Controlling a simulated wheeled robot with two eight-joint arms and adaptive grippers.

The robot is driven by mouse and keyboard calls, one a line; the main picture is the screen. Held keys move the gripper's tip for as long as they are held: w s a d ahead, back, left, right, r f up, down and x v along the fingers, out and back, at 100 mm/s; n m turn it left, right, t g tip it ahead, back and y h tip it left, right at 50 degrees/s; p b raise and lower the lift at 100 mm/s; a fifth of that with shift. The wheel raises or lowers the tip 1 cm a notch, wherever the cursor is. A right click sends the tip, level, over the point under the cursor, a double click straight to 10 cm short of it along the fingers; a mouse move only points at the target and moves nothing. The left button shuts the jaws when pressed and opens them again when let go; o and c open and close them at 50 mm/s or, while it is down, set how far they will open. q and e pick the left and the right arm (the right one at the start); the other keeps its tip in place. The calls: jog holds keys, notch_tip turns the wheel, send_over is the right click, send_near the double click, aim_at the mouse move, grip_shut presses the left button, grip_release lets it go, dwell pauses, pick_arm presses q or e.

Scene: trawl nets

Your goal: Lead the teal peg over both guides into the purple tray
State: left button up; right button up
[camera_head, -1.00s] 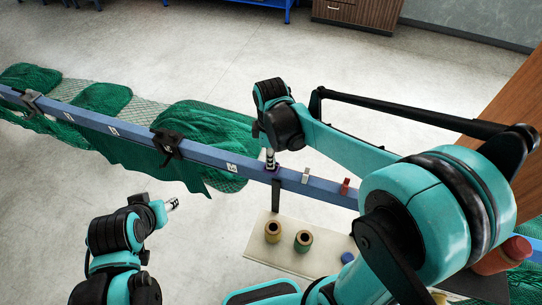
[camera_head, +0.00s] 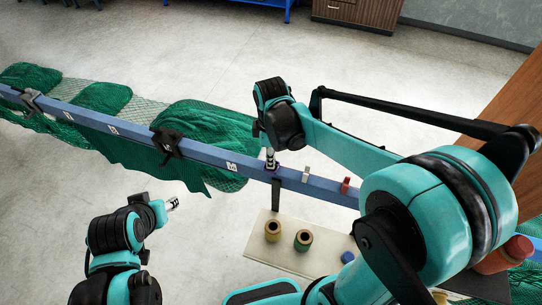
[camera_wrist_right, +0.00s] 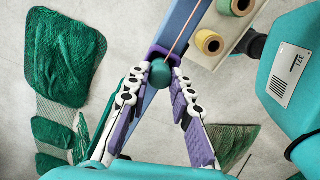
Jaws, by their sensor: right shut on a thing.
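In the right wrist view my right gripper (camera_wrist_right: 160,84) is shut on the teal peg (camera_wrist_right: 160,72), with its rounded end towards the camera. The purple tray (camera_wrist_right: 152,51) shows right behind the peg on the blue beam; whether the peg touches its floor I cannot tell. A pinkish cord (camera_wrist_right: 184,35) runs from the peg along the beam. In the head view my right gripper (camera_head: 270,157) points down at the beam, hiding the peg. A white block (camera_head: 305,175) and a red block (camera_head: 346,185), perhaps the guides, stand right of it. My left gripper (camera_head: 173,204) is left of the beam's near side, jaws unclear.
The blue beam (camera_head: 235,167) crosses the view, with green netting (camera_head: 205,125) hanging from it and a black clamp (camera_head: 166,141). A pale shelf (camera_head: 262,247) below holds a yellow spool (camera_head: 272,231) and a green spool (camera_head: 303,240). Floor around my left gripper is clear.

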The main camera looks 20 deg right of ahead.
jog(key=shift+f, duration=0.25)
jog(key=o, duration=0.9)
jog(key=shift+r, duration=0.1)
notch_tip(320, 180, up, 12)
jog(key=shift+s+f, duration=0.1)
dwell(0.4)
